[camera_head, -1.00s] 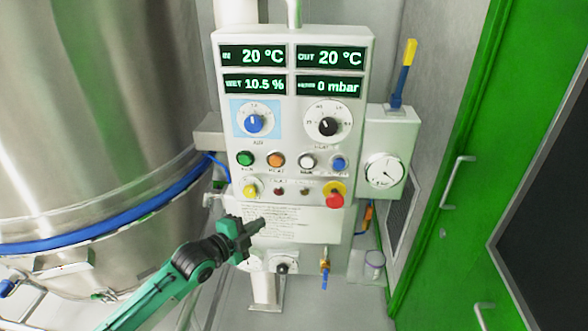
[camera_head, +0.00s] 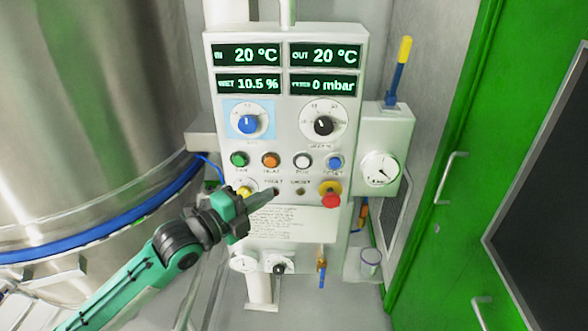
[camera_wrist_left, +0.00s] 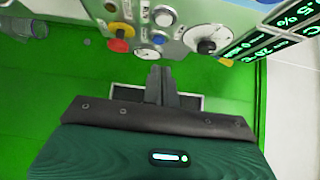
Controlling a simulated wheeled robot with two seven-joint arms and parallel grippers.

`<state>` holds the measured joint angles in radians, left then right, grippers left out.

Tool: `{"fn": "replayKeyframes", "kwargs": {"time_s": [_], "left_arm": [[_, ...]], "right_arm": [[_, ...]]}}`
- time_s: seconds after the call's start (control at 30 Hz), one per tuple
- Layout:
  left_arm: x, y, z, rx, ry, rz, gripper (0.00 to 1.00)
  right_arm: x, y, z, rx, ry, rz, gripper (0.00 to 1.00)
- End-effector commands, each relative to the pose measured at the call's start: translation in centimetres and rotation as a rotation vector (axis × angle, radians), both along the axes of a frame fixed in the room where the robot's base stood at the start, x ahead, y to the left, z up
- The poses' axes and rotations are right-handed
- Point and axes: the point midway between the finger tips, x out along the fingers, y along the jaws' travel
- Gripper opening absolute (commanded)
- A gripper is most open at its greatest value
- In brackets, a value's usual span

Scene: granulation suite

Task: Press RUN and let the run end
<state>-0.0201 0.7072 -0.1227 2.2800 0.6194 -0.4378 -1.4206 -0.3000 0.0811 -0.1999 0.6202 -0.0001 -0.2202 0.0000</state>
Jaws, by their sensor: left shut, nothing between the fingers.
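The white control panel (camera_head: 215,130) faces me. Its row of buttons runs green (camera_head: 239,160), orange (camera_head: 270,160), white (camera_head: 302,160) and blue (camera_head: 334,162); the small label under the white one seems to read RUN but is blurred. The white button (camera_wrist_left: 164,17) and blue button (camera_wrist_left: 157,39) also show in the left wrist view. My left gripper (camera_head: 268,197) is shut and empty, in front of the panel and below the orange button in the picture; contact cannot be told. In the left wrist view its fingers (camera_wrist_left: 160,84) are together. My right gripper is out of view.
A red stop button (camera_head: 330,198) sits on the panel's lower right. A yellow button (camera_head: 245,191) is partly hidden by my gripper. Displays read 20 °C, 20 °C, 10.5 % and 0 mbar. A steel vessel (camera_head: 80,100) stands left; a green door (camera_head: 425,220) is right.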

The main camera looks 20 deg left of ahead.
Motion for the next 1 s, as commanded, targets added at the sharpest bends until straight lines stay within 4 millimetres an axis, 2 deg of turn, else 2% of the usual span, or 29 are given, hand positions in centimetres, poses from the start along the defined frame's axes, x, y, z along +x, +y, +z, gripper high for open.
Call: {"fn": "replayKeyframes", "kwargs": {"time_s": [0.1,0.53,0.8,1.0], "left_arm": [[1.5,-0.9,0.5,-0.005,-0.001,-0.001,0.00],[8.3,-4.7,0.6,-0.005,0.001,-0.001,0.00],[11.2,-3.5,0.2,0.000,0.002,0.000,0.00],[11.7,-3.3,0.0,0.000,0.001,0.000,0.00]], "right_arm": [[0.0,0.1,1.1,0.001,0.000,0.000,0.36],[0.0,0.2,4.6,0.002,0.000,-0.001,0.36],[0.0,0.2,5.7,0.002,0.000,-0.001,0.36],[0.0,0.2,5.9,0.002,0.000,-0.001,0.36]]}}
